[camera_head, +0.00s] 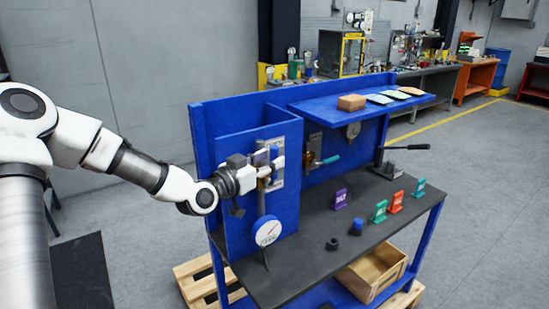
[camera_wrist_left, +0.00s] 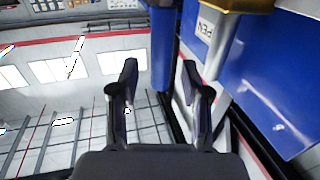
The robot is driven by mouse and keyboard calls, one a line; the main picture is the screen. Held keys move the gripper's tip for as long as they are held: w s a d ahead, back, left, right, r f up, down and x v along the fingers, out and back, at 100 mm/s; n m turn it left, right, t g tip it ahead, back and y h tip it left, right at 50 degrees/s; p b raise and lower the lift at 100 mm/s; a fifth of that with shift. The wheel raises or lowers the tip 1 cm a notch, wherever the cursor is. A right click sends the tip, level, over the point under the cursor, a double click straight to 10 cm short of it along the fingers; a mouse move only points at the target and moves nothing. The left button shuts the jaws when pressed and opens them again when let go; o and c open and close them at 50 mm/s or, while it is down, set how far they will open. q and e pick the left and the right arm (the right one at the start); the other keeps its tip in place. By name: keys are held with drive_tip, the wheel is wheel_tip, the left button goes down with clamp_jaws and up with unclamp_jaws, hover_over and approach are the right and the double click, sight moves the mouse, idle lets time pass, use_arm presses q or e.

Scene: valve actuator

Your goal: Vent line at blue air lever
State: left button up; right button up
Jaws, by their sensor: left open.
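The blue air lever (camera_head: 274,152) shows as a small blue piece at the fitting on the left panel of the blue bench. In the left wrist view the blue handle (camera_wrist_left: 163,48) stands upright just beyond and between my fingertips. My left gripper (camera_head: 266,170) is in front of that fitting and partly covers it. In the wrist view its two fingers (camera_wrist_left: 159,76) are apart with nothing clamped. I cannot tell whether either finger touches the handle. A brass part (camera_wrist_left: 225,5) and a partly cut-off lettered plate (camera_wrist_left: 206,26) are right of the handle. My right gripper is out of view.
A round white gauge (camera_head: 267,231) is below the gripper. A teal-handled brass valve (camera_head: 318,160) is to the right on the back panel. Several coloured tags, such as a purple one (camera_head: 340,199), stand on the dark benchtop (camera_head: 300,268). A wooden crate (camera_head: 372,277) is below.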

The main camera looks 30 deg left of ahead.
use_arm(q)
drive_tip(key=shift+w, duration=0.8)
drive_tip(key=shift+w+d, duration=0.15)
drive_tip(key=shift+w, duration=0.4)
drive_tip(key=shift+s, duration=0.15)
clamp_jaws()
